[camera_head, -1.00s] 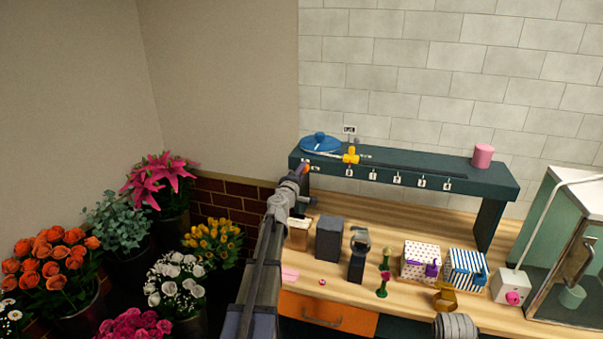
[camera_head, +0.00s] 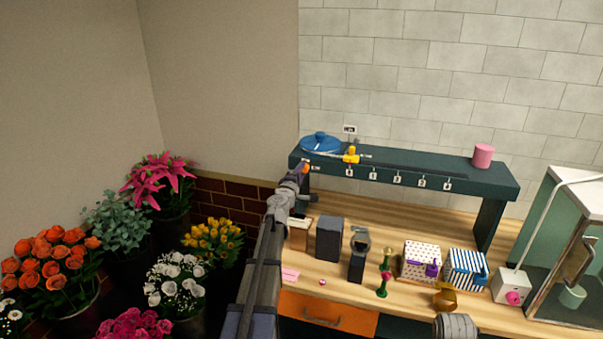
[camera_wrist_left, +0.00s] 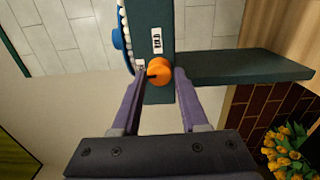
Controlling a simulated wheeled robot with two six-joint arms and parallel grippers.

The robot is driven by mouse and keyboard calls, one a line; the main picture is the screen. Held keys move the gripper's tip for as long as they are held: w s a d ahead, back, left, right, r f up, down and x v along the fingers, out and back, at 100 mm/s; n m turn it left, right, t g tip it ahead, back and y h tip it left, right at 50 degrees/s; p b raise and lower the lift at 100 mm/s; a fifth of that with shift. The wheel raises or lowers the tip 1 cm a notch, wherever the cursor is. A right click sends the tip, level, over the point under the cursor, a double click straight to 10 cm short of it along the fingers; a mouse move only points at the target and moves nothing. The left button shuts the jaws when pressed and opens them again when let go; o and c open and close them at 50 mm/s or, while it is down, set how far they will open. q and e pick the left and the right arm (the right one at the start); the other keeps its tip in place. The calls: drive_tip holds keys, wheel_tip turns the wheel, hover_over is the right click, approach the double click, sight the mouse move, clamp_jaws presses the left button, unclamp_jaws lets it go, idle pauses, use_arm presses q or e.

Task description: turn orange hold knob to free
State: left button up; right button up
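The orange hold knob (camera_wrist_left: 160,71) is on the dark teal shelf's end, with a black mark on its face toward the lower left. A small white label with print is just above it in the left wrist view. My left gripper (camera_wrist_left: 160,73) has its two purple fingers on either side of the knob, tips level with it and very near its edges. I see no clear grip on it. In the head view my left gripper (camera_head: 303,174) is at the shelf's left end and mostly covers the knob.
The shelf (camera_head: 420,178) carries a blue round item (camera_head: 320,142), a yellow valve-like part (camera_head: 351,155) and a pink cylinder (camera_head: 483,155). Boxes and small items stand on the wooden bench (camera_head: 400,215) below. Flower buckets fill the left. A glass cabinet (camera_head: 570,255) stands at right.

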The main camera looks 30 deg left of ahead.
use_arm(q)
drive_tip(key=o, duration=0.3)
drive_tip(key=shift+s, duration=0.1)
drive_tip(key=v, duration=0.7)
drive_tip(key=shift+s, duration=0.35)
